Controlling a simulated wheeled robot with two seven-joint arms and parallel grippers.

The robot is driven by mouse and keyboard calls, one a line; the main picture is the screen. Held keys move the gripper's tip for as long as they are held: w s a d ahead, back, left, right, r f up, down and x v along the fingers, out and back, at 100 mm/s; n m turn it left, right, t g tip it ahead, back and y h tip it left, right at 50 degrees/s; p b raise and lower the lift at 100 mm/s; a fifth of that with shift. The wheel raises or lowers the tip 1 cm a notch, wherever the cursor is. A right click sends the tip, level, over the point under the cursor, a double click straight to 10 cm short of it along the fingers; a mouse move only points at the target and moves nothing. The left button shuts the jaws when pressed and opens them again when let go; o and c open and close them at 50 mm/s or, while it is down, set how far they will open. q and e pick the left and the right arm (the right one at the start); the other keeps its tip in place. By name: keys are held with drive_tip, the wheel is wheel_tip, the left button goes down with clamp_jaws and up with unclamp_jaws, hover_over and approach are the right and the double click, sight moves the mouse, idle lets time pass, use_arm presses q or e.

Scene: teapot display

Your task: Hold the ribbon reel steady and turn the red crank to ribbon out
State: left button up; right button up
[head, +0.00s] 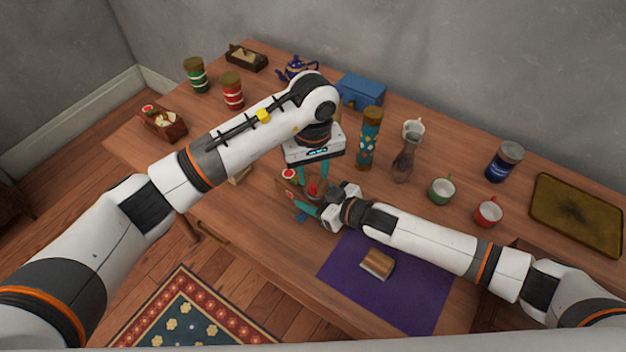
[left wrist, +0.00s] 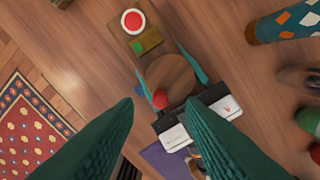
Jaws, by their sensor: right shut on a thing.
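The ribbon reel (head: 287,187) is a small wooden piece on the table under my grippers. The left wrist view shows its round wooden drum (left wrist: 170,77), a red-and-white disc at the far end and a green patch. The red crank's knob (head: 313,188) is at the drum's near edge, also in the left wrist view (left wrist: 160,99). My right gripper (left wrist: 170,76) is shut on the reel, a teal finger on each side of the drum. My left gripper (left wrist: 162,100) is open above the reel, its fingertips apart to either side of the red knob. The crank's arm cannot be made out.
A purple mat (head: 345,287) with a wooden block (head: 377,263) lies at the front. A patterned cylinder (head: 368,140), a vase (head: 406,160) and cups (head: 441,191) stand to the right. A blue box (head: 361,91), teapot (head: 297,68) and canisters (head: 231,90) are behind.

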sight(316, 185)
use_arm(q)
drive_tip(key=shift+f, duration=1.95)
clamp_jaws()
drive_tip(key=n, duration=0.4)
drive_tip(key=shift+d, duration=0.35)
drive_tip(key=shift+d+n, duration=0.25)
drive_tip(key=shift+n, duration=1.05)
drive_tip(key=shift+d+n, duration=0.2)
drive_tip(key=shift+n, duration=1.1)
